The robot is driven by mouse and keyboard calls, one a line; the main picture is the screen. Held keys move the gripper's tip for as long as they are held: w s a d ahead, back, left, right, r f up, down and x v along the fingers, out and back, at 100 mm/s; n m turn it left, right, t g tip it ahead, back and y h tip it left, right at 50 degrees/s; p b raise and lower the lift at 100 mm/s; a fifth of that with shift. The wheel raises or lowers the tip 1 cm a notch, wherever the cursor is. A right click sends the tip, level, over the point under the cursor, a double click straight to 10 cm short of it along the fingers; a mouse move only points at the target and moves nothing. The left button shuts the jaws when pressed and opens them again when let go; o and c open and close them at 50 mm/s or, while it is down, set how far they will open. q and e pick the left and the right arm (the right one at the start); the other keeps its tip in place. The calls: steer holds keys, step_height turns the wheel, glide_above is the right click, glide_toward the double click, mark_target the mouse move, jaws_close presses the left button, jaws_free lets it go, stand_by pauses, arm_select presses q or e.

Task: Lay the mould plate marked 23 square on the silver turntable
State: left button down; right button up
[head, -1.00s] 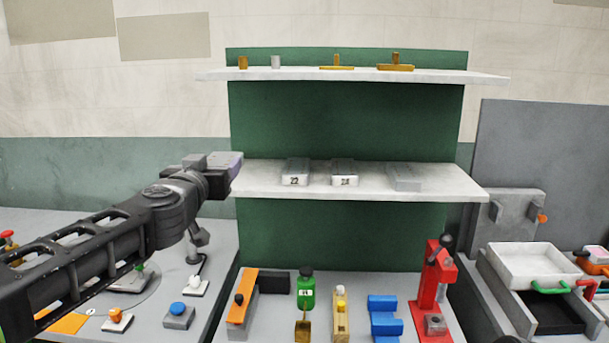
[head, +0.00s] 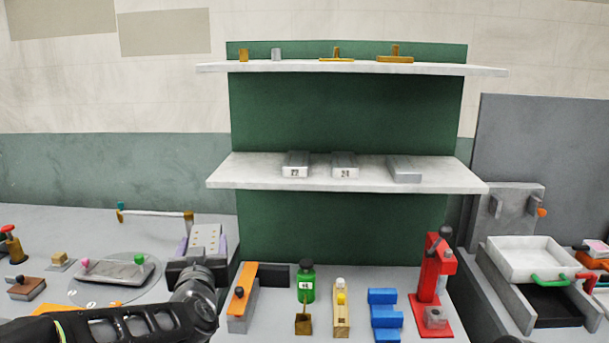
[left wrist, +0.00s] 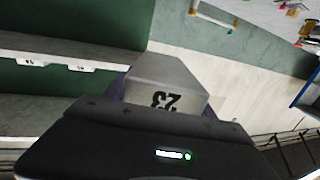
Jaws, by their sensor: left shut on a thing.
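My left gripper (head: 204,243) is shut on a pale grey mould plate (head: 206,236), held between its purple-sided fingers over the back of the left bench. In the left wrist view the held plate (left wrist: 163,84) shows the number 23, upside down. The silver turntable (head: 143,288) is a flat grey disc on the left bench, left of the gripper. A grey slab (head: 115,272) with a pink and a green knob sits on it. The held plate is apart from the turntable. My right gripper is not in view.
Plates marked 22 (head: 295,171) and 24 (head: 344,172) and an unmarked-looking one (head: 405,175) lie on the middle shelf (head: 250,177). A bar on posts (head: 155,213) stands behind the turntable. An orange-topped block (head: 240,300) and a green bottle (head: 306,285) stand right of the gripper.

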arm_select(q)
steer(key=s+d+f+m+h+b, duration=0.1)
steer(key=s+f, duration=0.2)
steer(key=f, duration=0.8)
steer(key=s+f+m+h+b, duration=0.1)
steer(key=s+f+h, duration=0.1)
steer(key=f, duration=1)
steer(key=shift+s+d+f, duration=0.15)
steer(key=shift+s+d, duration=0.2)
steer(key=shift+s, duration=0.25)
steer(key=shift+a, duration=0.1)
